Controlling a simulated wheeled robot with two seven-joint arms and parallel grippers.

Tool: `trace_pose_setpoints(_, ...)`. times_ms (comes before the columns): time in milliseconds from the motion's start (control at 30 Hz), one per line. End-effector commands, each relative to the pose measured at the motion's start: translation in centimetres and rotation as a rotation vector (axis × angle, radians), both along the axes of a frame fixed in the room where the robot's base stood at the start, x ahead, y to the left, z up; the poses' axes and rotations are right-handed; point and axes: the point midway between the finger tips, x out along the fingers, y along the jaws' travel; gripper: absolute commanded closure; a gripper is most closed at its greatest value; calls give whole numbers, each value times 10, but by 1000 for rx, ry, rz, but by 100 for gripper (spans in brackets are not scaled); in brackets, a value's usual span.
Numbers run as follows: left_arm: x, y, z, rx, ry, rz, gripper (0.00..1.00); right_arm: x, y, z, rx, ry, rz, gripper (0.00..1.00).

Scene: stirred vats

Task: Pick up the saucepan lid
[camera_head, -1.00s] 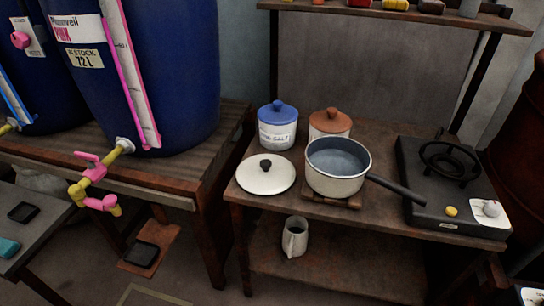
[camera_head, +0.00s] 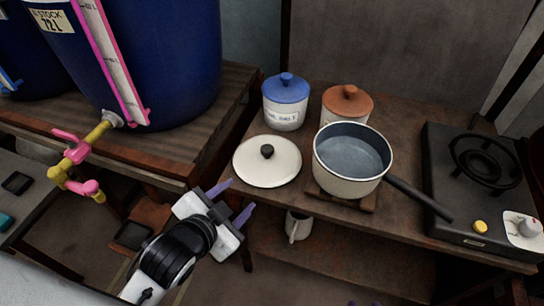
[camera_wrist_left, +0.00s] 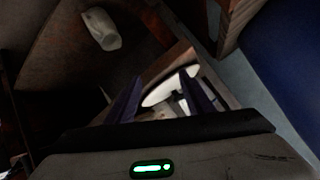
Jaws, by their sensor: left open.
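The saucepan lid (camera_head: 267,168) is a cream disc with a dark rim and a black knob. It lies flat, knob up, on the wooden table left of the saucepan (camera_head: 352,160). My left gripper (camera_head: 239,196) is open, its purple fingers pointing at the lid from the front left, apart from it. In the left wrist view, a pale curved shape, apparently the lid (camera_wrist_left: 168,91), shows between and beyond the fingers, partly hidden.
A blue-lidded jar (camera_head: 286,105) and a brown-lidded jar (camera_head: 347,102) stand behind. The pan's handle points toward the burner (camera_head: 483,165) at right. A mug (camera_head: 298,226) is on the lower shelf. The barrel stand (camera_head: 172,150) is left of the lid.

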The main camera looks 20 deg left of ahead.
Motion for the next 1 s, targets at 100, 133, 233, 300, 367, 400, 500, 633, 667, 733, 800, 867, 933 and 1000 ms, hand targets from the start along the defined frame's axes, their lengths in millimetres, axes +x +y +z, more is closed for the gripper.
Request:
trace_pose_setpoints(100,33,-4,48,144,-163,-75,52,0,0,0,1,-1,1,64)
trace_pose_setpoints(133,41,-7,60,182,-210,-97,52,0,0,0,1,-1,1,64)
trace_pose_setpoints(233,65,-22,105,326,-393,-182,52,1,0,1,1,-2,1,64)
trace_pose_setpoints(300,78,-38,143,450,-544,-247,52,1,0,1,1,-2,1,64)
trace_pose_setpoints(367,86,-55,179,577,-690,-306,52,1,0,1,1,-3,0,64)
trace_pose_setpoints(400,89,-70,205,675,-802,-348,52,1,0,1,1,-3,0,64)
trace_pose_setpoints(500,80,-118,271,981,-1121,-458,52,1,0,1,1,-3,0,64)
trace_pose_setpoints(633,30,-202,326,1529,-1643,-592,52,1,1,1,2,-4,0,64)
trace_pose_setpoints(667,15,-221,327,1668,-1768,-619,52,1,0,1,2,-4,0,64)
trace_pose_setpoints(733,-16,-256,312,1994,-2056,-669,52,2,0,1,1,-4,1,64)
trace_pose_setpoints(800,-36,-275,278,-2003,2017,617,52,2,0,1,1,-5,1,64)
trace_pose_setpoints(867,-41,-277,238,-1765,1757,521,52,2,0,1,1,-5,1,64)
trace_pose_setpoints(933,-31,-259,190,-1481,1472,440,52,2,0,1,1,-5,1,64)
trace_pose_setpoints(1000,-6,-223,152,-1207,1220,396,52,2,0,1,1,-5,1,64)
